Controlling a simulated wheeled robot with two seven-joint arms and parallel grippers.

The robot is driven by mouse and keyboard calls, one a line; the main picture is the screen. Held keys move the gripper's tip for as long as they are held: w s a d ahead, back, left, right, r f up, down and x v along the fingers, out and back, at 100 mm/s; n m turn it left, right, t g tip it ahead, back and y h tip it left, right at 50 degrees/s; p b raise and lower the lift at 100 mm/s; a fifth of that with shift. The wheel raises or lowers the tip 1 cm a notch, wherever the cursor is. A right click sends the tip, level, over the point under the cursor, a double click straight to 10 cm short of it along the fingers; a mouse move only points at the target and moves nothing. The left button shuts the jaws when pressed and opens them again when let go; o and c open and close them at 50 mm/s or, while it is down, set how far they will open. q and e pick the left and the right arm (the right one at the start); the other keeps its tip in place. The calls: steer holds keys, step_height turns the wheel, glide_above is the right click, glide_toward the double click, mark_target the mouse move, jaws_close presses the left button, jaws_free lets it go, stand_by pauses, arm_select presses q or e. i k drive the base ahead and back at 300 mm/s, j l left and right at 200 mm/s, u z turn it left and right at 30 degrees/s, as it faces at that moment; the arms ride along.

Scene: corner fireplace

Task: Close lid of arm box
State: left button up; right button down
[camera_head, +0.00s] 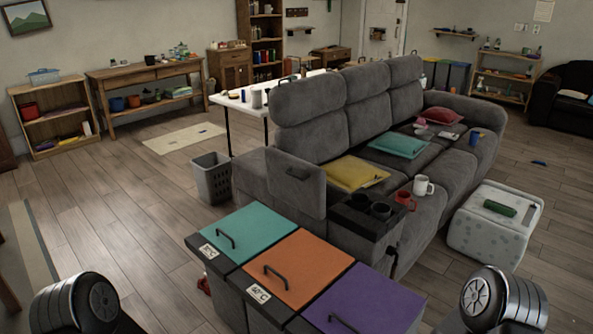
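The arm box (352,218) is at the near end of the grey sofa (340,150), with a dark top part holding two round cup holders. The inside of the box is mostly hidden from here. Parts of my two arms show at the bottom left and bottom right corners, but neither gripper is in view.
A laundry sorter with teal (243,233), orange (299,267) and purple (366,303) lids stands in front of the box. A red mug (404,201) and a white mug (423,186) are close to the box's right.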

mark_target(299, 183)
steer(key=i+j, duration=0.3)
steer(key=j, duration=0.25)
steer(key=i+j, duration=0.25)
steer(key=j, duration=0.3)
steer(key=i+j+z, duration=0.1)
steer(key=i+j, duration=0.2)
steer(key=j, duration=0.25)
steer(key=i+j, duration=0.25)
steer(key=j, duration=0.3)
steer(key=i+j+z, duration=0.1)
steer(key=i+j, duration=0.15)
steer(key=j, duration=0.3)
steer(key=i+j, duration=0.25)
steer(key=j, duration=0.35)
steer(key=i+j, duration=0.2)
steer(key=j, duration=0.35)
steer(key=i+j+z, duration=0.1)
steer(key=i+j, duration=0.15)
steer(key=j, duration=0.35)
